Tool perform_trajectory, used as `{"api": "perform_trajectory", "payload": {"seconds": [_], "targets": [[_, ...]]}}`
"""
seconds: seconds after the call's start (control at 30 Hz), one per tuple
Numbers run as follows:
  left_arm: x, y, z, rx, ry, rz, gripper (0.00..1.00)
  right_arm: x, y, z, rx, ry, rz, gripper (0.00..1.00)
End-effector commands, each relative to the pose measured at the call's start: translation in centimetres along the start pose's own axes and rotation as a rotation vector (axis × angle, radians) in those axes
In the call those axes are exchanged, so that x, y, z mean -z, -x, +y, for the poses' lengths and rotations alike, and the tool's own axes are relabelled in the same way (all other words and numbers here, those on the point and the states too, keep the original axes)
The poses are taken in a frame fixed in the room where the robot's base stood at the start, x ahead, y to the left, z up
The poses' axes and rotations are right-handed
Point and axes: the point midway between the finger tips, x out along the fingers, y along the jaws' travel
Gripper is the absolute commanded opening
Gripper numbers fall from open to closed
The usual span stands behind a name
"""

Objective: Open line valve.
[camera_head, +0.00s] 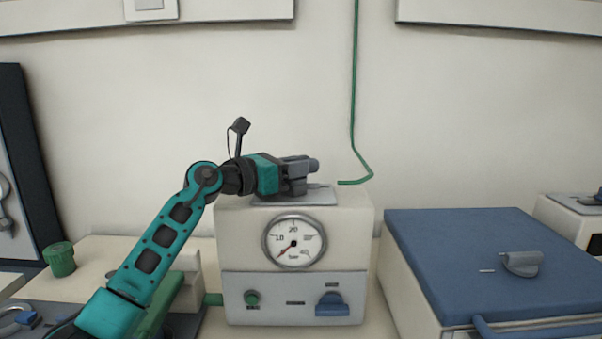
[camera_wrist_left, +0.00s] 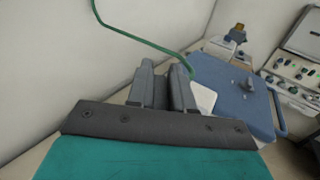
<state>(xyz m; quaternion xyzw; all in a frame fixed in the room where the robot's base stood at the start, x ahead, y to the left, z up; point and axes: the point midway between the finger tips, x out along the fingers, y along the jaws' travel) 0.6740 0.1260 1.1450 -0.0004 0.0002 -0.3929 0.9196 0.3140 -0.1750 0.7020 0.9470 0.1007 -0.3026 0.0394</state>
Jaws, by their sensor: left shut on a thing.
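A cream box with a round pressure gauge (camera_head: 294,242) stands at the middle of the bench. On its top is a grey plate (camera_head: 325,197), where the line valve sits mostly hidden by my left gripper (camera_head: 300,172). The gripper lies level just above the plate, its fingers pointing right, shut on the valve's handle. The left wrist view also shows the gripper (camera_wrist_left: 163,88), its two grey fingers close together; the handle between them is hard to make out. My right gripper is in neither view.
A green pipe (camera_head: 354,100) runs down the wall and bends towards the box top. A blue-topped furnace (camera_head: 465,245) with a grey handle stands to the right. A green knob (camera_head: 252,298) and a blue knob (camera_head: 332,304) are on the box front. A green cap (camera_head: 60,259) stands at left.

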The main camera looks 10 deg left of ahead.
Motion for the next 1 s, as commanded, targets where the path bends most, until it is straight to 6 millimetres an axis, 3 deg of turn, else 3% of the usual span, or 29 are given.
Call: {"api": "perform_trajectory", "payload": {"seconds": [0.1, 0.3, 0.7, 1.0], "targets": [[0.6, 0.1, 0.1, 0.073, -0.002, -0.001, 0.00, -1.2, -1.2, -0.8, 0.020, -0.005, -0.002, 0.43], [0.3, 0.1, -0.2, 0.232, 0.000, -0.001, 0.00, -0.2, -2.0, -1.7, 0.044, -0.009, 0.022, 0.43], [-0.1, 0.2, -0.7, 0.453, 0.001, 0.000, 0.00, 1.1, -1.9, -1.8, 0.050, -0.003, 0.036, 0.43], [-0.1, 0.3, -0.8, 0.541, 0.000, 0.002, 0.00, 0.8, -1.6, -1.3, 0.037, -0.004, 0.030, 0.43]]}}
